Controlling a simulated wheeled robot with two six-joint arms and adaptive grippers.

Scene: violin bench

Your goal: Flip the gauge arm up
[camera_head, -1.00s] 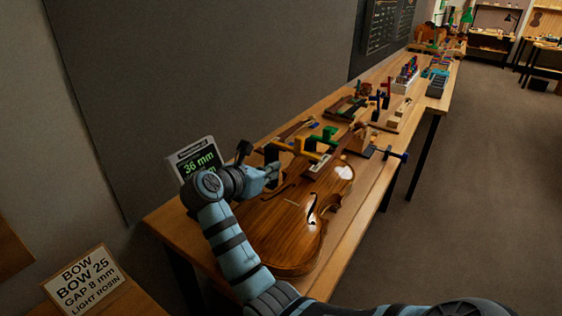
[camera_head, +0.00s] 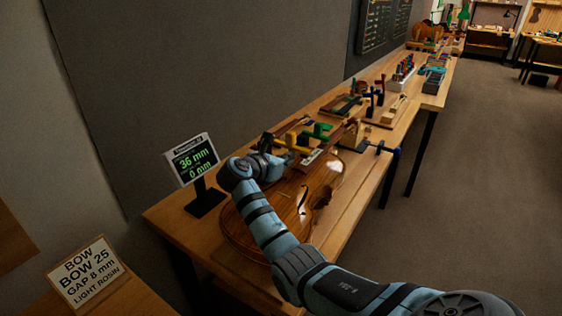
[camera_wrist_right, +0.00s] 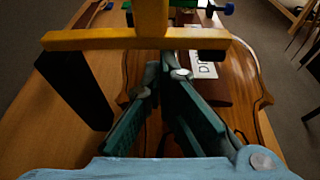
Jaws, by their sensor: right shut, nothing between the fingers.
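The digital display (camera_head: 193,160), reading 36 mm and 0 mm, stands at the bench's near left end. The violin body (camera_head: 325,185) lies beside it. My right gripper (camera_head: 287,152) is over the violin, partly hidden by its own wrist. In the right wrist view its fingers (camera_wrist_right: 168,72) are shut and empty, just below a yellow crossbar (camera_wrist_right: 115,40) with dark end pieces. A yellow piece also shows in the head view (camera_head: 301,149). I cannot tell whether this bar is the gauge arm, nor if the fingers touch it. My left gripper is out of view.
A green piece (camera_head: 321,132) stands just behind the yellow one. Clamps, a blue-ended tool (camera_head: 378,147) and tool racks (camera_head: 403,72) line the bench farther back. A sign (camera_head: 86,273) stands at lower left. The floor at right is clear.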

